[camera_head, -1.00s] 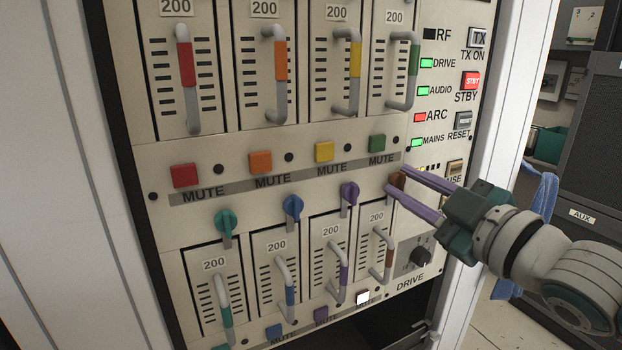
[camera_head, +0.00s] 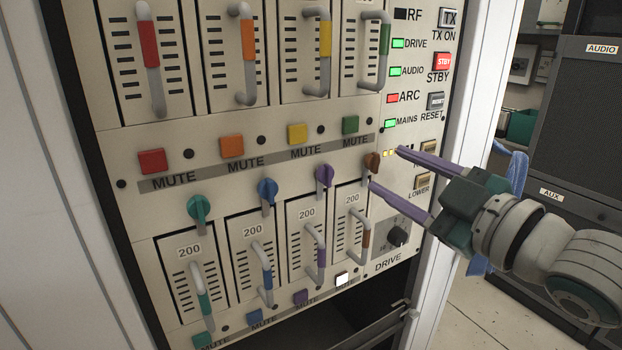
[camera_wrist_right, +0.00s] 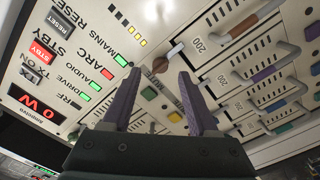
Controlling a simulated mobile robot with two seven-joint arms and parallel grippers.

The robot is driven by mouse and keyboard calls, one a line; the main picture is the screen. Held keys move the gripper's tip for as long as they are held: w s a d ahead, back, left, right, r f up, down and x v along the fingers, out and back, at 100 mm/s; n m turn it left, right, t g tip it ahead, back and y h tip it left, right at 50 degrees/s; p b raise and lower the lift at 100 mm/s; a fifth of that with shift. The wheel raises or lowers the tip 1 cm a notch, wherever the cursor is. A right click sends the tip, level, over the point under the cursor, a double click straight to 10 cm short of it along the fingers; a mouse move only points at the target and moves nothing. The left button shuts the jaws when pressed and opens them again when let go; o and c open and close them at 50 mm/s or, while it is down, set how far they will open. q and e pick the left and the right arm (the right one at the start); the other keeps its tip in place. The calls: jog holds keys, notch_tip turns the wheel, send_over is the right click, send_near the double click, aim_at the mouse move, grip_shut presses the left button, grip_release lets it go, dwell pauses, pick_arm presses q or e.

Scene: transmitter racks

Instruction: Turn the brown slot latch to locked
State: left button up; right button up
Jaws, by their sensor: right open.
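The brown slot latch (camera_head: 371,162) is a small round knob on the panel, above the rightmost lower module, whose handle is brown. In the right wrist view the latch (camera_wrist_right: 160,65) shows a pale tab pointing up and right, toward the modules. My right gripper (camera_head: 386,167) is open, its two purple fingers apart just right of the latch in the head view. In the right wrist view the latch lies just beyond and between the fingertips (camera_wrist_right: 159,76). The fingers do not appear closed on it. My left gripper is not in view.
Purple (camera_head: 325,175), blue (camera_head: 267,189) and teal (camera_head: 199,208) latches sit left along the same row, tabs down. Coloured mute buttons lie above. The lower module handle (camera_head: 364,238) protrudes nearby.

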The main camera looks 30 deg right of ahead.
jog(key=s, duration=0.7)
jog(key=shift+d+b, duration=0.3)
jog(key=shift+b, duration=0.15)
jog(key=s+a+f+m+g+h, duration=0.2)
jog(key=s+a+f+m+g, duration=0.4)
jog(key=f+g, duration=0.3)
jog(key=s+a+f+m+g+y, duration=0.15)
jog(key=s+a+g, duration=0.4)
jog(key=s, duration=0.55)
notch_tip(320, 180, up, 29)
jog(key=p, duration=3)
jog(key=shift+d, duration=0.25)
